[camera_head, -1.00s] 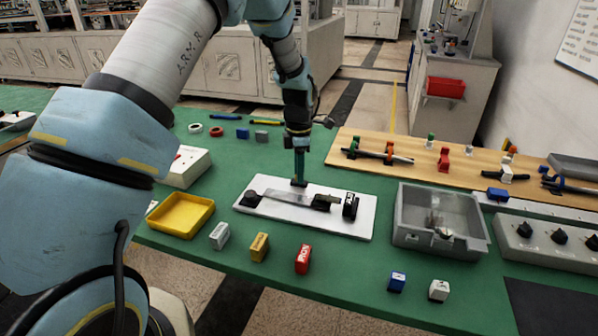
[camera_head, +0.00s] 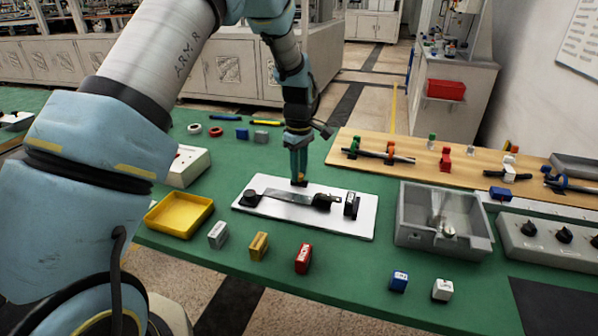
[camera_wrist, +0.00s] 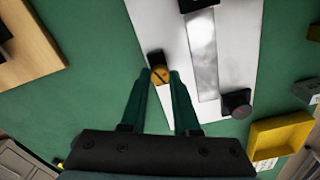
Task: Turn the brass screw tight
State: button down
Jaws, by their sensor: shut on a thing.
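The brass screw (camera_wrist: 160,75) has a round, slotted head and sits at a small black block (camera_wrist: 155,57) on the edge of the white plate (camera_wrist: 231,30). My gripper (camera_wrist: 159,78) points down, with its two green fingertips on either side of the screw head, shut on it. In the head view the gripper (camera_head: 299,178) stands at the far edge of the plate, and the screw shows only as a small yellowish spot between the tips. The screw's shaft is hidden.
The plate also carries a metal strip (camera_head: 285,196), a round black knob (camera_head: 251,198) and a black block (camera_head: 351,205). A yellow tray (camera_head: 180,213) is at left, a grey bin (camera_head: 404,220) at right. Several small coloured blocks line the front.

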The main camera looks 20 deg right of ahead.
jog(key=m, duration=0.5)
jog(key=shift+m+b, duration=0.3)
jog(key=m, duration=1)
jog(key=shift+m, duration=2.6)
jog(key=c, duration=0.6)
grip_release()
jog(key=shift+c, duration=0.2)
